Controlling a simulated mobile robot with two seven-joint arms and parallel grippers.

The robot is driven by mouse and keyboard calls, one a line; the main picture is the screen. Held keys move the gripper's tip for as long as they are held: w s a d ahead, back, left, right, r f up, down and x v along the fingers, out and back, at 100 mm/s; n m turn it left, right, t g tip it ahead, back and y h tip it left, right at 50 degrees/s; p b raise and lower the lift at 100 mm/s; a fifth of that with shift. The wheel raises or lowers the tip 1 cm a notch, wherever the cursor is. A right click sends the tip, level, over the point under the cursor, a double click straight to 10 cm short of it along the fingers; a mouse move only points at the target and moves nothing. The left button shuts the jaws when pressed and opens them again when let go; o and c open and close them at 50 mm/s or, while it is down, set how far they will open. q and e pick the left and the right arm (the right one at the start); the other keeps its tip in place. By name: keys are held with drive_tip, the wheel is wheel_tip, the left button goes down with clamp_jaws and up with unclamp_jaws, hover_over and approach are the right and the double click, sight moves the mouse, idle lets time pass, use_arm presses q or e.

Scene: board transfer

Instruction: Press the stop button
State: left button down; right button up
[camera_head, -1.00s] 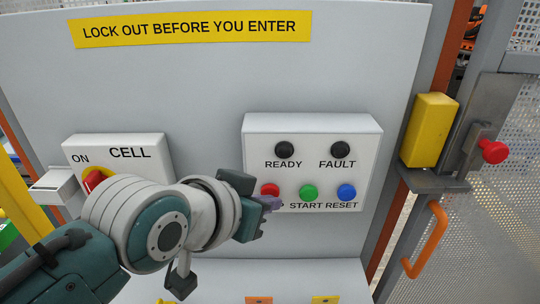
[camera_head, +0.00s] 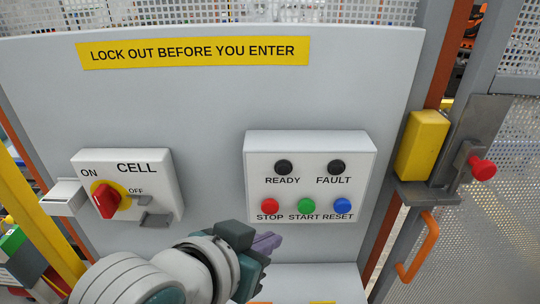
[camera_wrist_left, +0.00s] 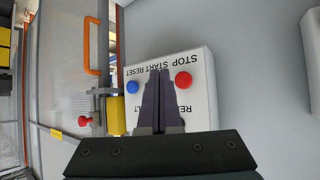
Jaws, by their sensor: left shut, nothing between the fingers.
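The red stop button (camera_head: 269,206) is on the left of the lower row of the white control box, above the word STOP. The green start button (camera_head: 306,206) and blue reset button (camera_head: 342,206) sit to its right. My left gripper (camera_head: 268,242) is shut and empty, below the box and apart from the stop button in the head view. In the left wrist view its closed fingers (camera_wrist_left: 160,85) cover the green button, with the red stop button (camera_wrist_left: 183,80) to their right. My right gripper is not in view.
Two dark lamps, ready (camera_head: 284,167) and fault (camera_head: 336,167), sit above the buttons. A red and yellow CELL switch (camera_head: 106,200) is on the left. A yellow lock box (camera_head: 422,145) with a red knob (camera_head: 482,169) and an orange handle (camera_head: 420,245) are on the right.

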use_arm(q)
drive_tip(key=shift+s+p, duration=0.4)
drive_tip(key=shift+s, duration=0.6)
